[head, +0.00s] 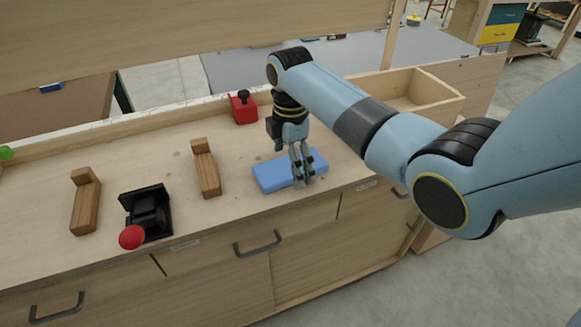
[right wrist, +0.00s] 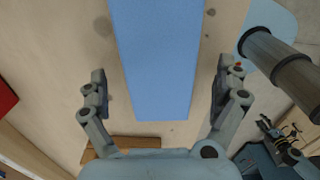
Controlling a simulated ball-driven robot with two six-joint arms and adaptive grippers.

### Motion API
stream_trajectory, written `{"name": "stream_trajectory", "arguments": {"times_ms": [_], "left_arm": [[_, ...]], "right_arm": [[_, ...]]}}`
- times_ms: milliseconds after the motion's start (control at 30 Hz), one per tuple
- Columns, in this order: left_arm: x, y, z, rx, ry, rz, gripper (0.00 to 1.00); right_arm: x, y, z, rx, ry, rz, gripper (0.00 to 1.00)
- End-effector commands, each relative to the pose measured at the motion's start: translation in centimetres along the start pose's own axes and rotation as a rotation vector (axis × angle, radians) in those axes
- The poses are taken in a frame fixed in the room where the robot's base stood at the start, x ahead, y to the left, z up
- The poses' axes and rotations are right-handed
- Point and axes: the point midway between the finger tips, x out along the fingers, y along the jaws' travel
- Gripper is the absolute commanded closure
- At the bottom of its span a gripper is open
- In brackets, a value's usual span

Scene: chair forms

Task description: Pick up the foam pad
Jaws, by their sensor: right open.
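The foam pad (head: 271,178) is a flat blue block lying on the wooden workbench in the head view. My right gripper (head: 303,180) points down at its right part and hides some of it. In the right wrist view the pad (right wrist: 157,50) runs between the two spread fingers of my right gripper (right wrist: 161,68), with a gap on each side. The gripper is open and holds nothing. I cannot tell how far the fingertips are above the bench.
Left of the pad are two wooden L-shaped pieces (head: 206,172) (head: 84,205) and a black fixture (head: 150,212) with a red knob (head: 132,237). A red box (head: 243,108) stands behind, and an open wooden tray (head: 430,90) at the back right. Bare bench (head: 235,200) lies left of the pad.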

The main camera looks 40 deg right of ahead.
Motion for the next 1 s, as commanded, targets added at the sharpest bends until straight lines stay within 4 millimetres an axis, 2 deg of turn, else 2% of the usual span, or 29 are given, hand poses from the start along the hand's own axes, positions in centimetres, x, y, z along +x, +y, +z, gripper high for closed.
{"name": "stream_trajectory", "arguments": {"times_ms": [267,667,1000], "left_arm": [[0.03,-0.01,0.03,0.000,-0.001,0.000,0.60],[0.03,0.00,0.07,0.000,-0.001,0.000,0.60],[-0.03,0.00,0.08,0.000,-0.002,0.000,0.60]], "right_arm": [[0.42,0.02,-0.02,0.000,0.000,0.001,0.01],[0.39,0.01,-0.02,0.000,0.000,0.001,0.52],[-0.23,0.08,-0.01,0.000,0.000,0.003,0.53]]}}
